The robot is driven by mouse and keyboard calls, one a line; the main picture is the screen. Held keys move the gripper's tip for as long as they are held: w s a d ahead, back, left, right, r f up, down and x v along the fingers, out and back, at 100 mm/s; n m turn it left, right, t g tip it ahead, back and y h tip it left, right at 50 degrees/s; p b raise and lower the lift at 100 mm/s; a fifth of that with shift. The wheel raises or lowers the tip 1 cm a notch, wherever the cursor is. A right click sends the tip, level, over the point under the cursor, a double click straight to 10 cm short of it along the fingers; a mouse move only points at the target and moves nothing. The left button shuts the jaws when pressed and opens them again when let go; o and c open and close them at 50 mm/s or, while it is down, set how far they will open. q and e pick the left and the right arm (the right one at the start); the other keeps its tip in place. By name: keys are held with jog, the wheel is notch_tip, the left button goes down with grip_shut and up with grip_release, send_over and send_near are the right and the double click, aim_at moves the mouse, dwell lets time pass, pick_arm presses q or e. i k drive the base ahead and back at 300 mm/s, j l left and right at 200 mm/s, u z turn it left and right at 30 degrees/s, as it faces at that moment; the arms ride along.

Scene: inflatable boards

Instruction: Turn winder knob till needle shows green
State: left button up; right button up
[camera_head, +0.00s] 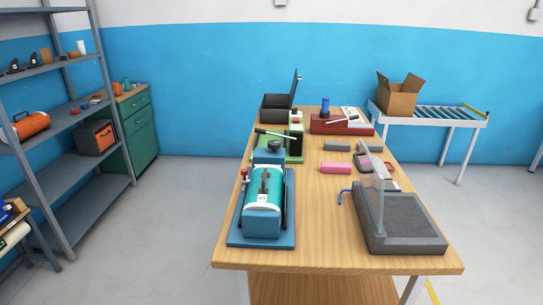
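A device with a teal drum (263,188) on a blue base (262,242) stands at the front left of the wooden table (330,250); it looks like the winder, but I cannot be sure. No needle or green zone can be made out at this size. Neither of my grippers is in view.
Behind it stand a green device (295,145), an open black box (277,107) and a red device (341,125). A grey tray with a clear shield (400,222) fills the front right. Grey shelves (70,120) stand left. The near floor is clear.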

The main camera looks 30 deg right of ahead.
aim_at(273, 145)
jog(key=i+z, duration=0.15)
jog(key=z, duration=0.5)
jog(key=i+j+z, duration=0.4)
jog(key=j, duration=0.25)
jog(key=i+j+z, duration=0.2)
jog(key=i+j, duration=0.15)
jog(key=i+j+z, duration=0.2)
jog(key=j, duration=0.25)
